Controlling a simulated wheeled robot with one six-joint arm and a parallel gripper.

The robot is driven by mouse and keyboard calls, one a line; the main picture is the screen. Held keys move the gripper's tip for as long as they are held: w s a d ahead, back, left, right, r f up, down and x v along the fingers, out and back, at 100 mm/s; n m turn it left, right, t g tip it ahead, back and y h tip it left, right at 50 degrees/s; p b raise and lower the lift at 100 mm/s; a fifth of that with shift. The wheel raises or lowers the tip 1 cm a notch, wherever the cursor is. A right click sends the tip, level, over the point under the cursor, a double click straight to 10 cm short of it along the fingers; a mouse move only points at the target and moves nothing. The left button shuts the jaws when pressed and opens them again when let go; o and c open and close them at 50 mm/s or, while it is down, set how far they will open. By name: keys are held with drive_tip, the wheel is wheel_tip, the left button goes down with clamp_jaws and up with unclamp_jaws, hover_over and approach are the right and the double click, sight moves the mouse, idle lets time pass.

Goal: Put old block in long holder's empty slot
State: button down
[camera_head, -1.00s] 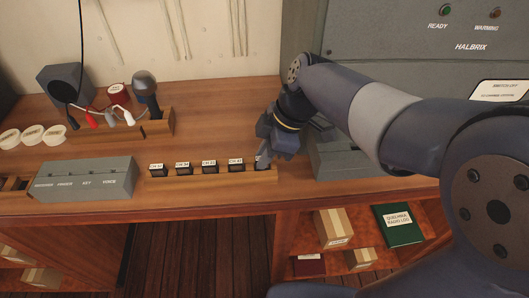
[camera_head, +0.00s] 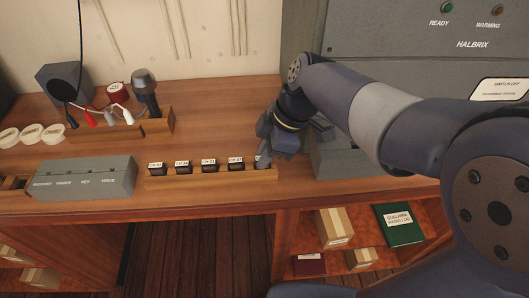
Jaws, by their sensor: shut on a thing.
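The long holder (camera_head: 212,182) is a low wooden rack near the front edge of the desk. Several black blocks with white labels (camera_head: 208,166) stand in a spaced row along it. My gripper (camera_head: 261,161) is at the right end of the holder, just right of the last labelled block, pointing down. It is shut on a block there, which the jaws hide almost entirely. I cannot tell whether that block touches the holder or is inside a slot.
A grey box with several labels (camera_head: 84,180) stands left of the holder. Behind it are a microphone (camera_head: 146,90), a wooden tray (camera_head: 157,126) and coloured plugs. A large grey cabinet (camera_head: 400,30) rises at the back right. Open shelves lie below the desk.

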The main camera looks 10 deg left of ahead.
idle(0.4)
drive_tip(key=c, duration=1.3)
unclamp_jaws()
drive_tip(key=shift+c, duration=0.2)
wheel_tip(320, 180, up, 10)
drive_tip(key=shift+f, duration=0.1)
wheel_tip(320, 180, down, 10)
drive_tip(key=shift+r, duration=0.1)
drive_tip(key=shift+r, duration=0.15)
